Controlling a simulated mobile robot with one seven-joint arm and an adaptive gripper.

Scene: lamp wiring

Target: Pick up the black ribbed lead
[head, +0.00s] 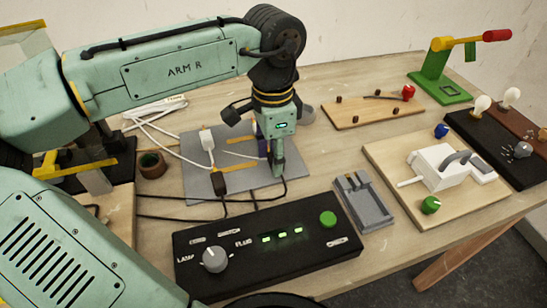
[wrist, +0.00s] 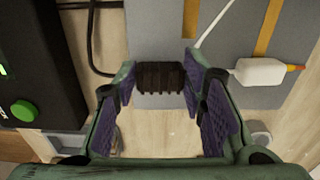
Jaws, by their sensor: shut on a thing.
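The black ribbed lead (wrist: 159,77) shows its thick ribbed body between the fingertips in the wrist view. My gripper (wrist: 158,80) is shut on it, with one purple-padded finger touching each end of the ribbed part. In the head view, my gripper (head: 277,168) points down over the right part of the grey mat (head: 200,187), and its fingers hide the ribbed body there. I cannot tell whether the lead still touches the mat.
A black control box (head: 260,245) with a green button is in front. A grey cradle (head: 362,203) stands right of my gripper. Black cables run across the table.

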